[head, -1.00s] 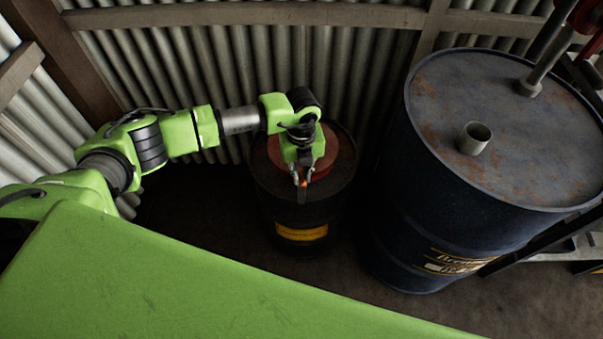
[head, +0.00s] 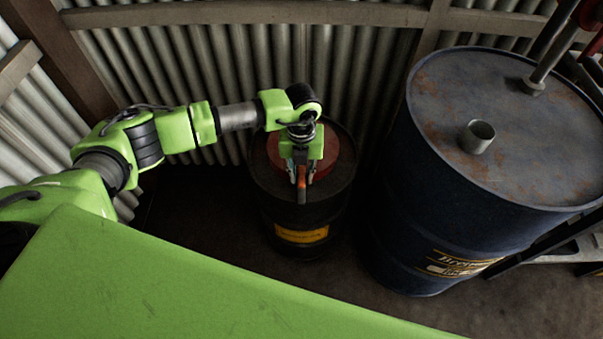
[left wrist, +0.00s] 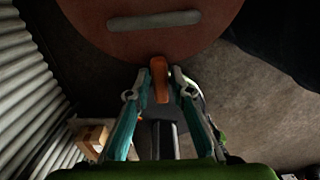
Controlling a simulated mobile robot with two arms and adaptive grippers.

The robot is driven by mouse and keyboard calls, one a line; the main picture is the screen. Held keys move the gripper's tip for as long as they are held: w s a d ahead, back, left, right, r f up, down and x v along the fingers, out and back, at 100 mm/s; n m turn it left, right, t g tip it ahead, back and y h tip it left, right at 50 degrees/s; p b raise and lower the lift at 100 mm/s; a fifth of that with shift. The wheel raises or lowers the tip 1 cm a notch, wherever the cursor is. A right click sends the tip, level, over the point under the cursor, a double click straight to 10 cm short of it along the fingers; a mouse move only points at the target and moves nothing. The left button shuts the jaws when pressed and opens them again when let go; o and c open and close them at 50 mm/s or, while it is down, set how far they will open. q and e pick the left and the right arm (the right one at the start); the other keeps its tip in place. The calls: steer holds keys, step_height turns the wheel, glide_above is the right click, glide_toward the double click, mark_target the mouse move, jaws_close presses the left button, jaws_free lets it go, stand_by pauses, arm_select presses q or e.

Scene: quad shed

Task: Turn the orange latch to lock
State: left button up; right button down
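The orange latch (head: 301,178) is at the front edge of the red lid (head: 274,152) on a dark drum (head: 265,190). In the left wrist view the latch (left wrist: 159,78) points from the lid's edge toward my gripper. My left gripper (head: 301,172) reaches down over the lid's front edge. In the left wrist view its fingers (left wrist: 159,76) stand on either side of the latch, apart, with narrow gaps visible beside it. The red lid (left wrist: 150,42) there carries a grey bar. My right gripper is not in view.
A large blue drum (head: 500,120) with a short pipe stub (head: 477,136) stands close on the right. A corrugated metal wall (head: 215,80) is right behind the dark drum. A small brown box (left wrist: 92,138) shows at lower left in the left wrist view.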

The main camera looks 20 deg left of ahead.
mark_target(302, 174)
arm_select(q)
step_height(302, 174, up, 12)
stand_by(0.6)
stand_by(0.4)
